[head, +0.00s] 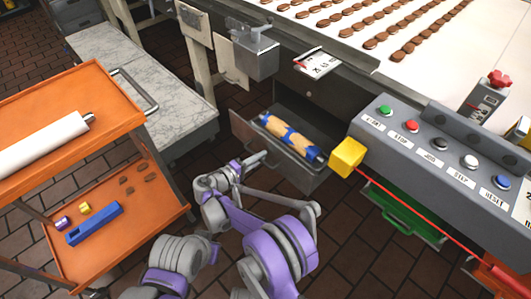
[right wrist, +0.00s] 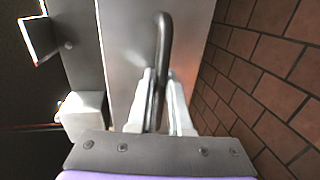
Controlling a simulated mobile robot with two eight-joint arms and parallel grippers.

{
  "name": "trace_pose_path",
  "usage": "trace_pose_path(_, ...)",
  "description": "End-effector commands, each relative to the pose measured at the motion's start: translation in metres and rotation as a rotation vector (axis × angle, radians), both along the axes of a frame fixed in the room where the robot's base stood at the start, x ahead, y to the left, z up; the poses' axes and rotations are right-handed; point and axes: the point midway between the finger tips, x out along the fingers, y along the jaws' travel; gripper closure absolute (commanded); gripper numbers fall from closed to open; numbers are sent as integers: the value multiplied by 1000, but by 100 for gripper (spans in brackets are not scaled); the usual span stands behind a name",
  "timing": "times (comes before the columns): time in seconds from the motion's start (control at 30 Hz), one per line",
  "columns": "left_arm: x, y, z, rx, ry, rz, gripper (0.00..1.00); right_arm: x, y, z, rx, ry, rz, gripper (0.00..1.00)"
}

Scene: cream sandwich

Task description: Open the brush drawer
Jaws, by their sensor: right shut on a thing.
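The brush drawer (head: 242,128) is pulled out of the grey machine cabinet in the head view, with its inside showing. A blue and tan brush (head: 289,137) lies in it. My right gripper (head: 255,160) is at the front of the drawer. In the right wrist view the right gripper (right wrist: 159,90) is shut on the dark curved handle (right wrist: 163,35), one pale finger on each side of the bar. The drawer front (right wrist: 125,60) is the light grey panel behind the handle. My left gripper is not in view.
An orange cart (head: 110,85) with a white roller stands at the left, beside a grey marble-topped table (head: 135,60). A button panel (head: 400,125) with a yellow block (head: 347,157) at its corner is right of the drawer. A green tray (head: 405,215) is below. Tiled floor lies before the drawer.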

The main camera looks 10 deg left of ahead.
Motion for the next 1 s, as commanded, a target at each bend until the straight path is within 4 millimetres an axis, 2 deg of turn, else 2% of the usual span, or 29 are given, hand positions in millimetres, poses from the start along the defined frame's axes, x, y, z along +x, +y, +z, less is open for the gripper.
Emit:
trace_pose_path(0.4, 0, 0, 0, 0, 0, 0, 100, -2, 2, 0, 0, 0, 0, 100)
trace_pose_path(0.43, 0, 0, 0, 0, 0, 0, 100, -2, 2, 0, 0, 0, 0, 79)
trace_pose_path(0.57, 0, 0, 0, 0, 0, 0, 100, -2, 2, 0, 0, 0, 0, 56)
trace_pose_path(0.6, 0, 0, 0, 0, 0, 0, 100, -2, 2, 0, 0, 0, 0, 53)
trace_pose_path(1.0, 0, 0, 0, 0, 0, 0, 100, -2, 1, 1, 0, 0, 0, 53)
